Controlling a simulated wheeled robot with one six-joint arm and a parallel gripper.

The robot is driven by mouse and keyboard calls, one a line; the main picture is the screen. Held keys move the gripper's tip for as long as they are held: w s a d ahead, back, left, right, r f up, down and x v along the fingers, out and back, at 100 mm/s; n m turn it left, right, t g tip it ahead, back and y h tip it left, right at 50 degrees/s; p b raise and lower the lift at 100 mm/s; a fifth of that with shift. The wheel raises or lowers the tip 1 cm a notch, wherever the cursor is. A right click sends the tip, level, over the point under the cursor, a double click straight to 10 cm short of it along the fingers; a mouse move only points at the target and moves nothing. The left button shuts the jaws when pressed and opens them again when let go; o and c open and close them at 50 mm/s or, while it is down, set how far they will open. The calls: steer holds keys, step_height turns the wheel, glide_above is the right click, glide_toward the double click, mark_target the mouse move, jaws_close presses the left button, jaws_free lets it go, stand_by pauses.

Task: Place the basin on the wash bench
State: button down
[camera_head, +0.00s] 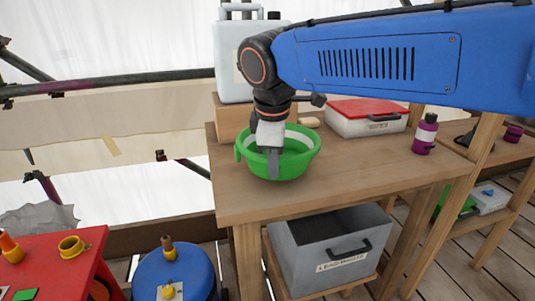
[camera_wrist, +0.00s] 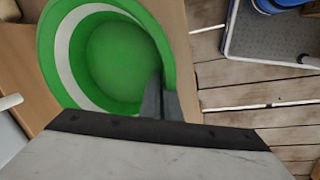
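The green basin (camera_head: 300,161) with a pale inner band is at the left front of the wooden wash bench (camera_head: 370,185). It looks upright; whether its base touches the top or sits just above it is hard to tell. My gripper (camera_head: 273,163) points down at the basin's near wall, one finger in front of it. In the wrist view, the fingers (camera_wrist: 160,103) pinch the rim of the basin (camera_wrist: 115,55), one inside and one outside. The bench's front edge (camera_wrist: 178,40) shows beside the basin, with floor beyond.
A white water container (camera_head: 232,60) stands on a wooden block (camera_head: 228,118) behind the basin. A red-lidded box (camera_head: 368,117) and a purple bottle (camera_head: 425,135) stand to the right. A grey bin (camera_head: 320,245) sits below. A red table (camera_head: 55,255) and blue drum (camera_head: 175,272) stand at lower left.

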steer(key=w+a, duration=0.1)
steer(key=w, duration=0.2)
steer(key=w+a, duration=0.1)
steer(key=w, duration=0.6)
steer(key=shift+w+a, duration=0.1)
steer(key=shift+a, duration=0.3)
steer(key=shift+s+x, duration=0.15)
steer(key=shift+x, duration=0.7)
steer(key=shift+s+x, duration=0.15)
steer(key=shift+x, duration=0.65)
steer(key=shift+a+f, duration=0.1)
steer(key=shift+f, duration=0.1)
steer(key=c, duration=2)
jaws_free()
steer(key=v, duration=1.2)
steer(key=shift+r, duration=0.1)
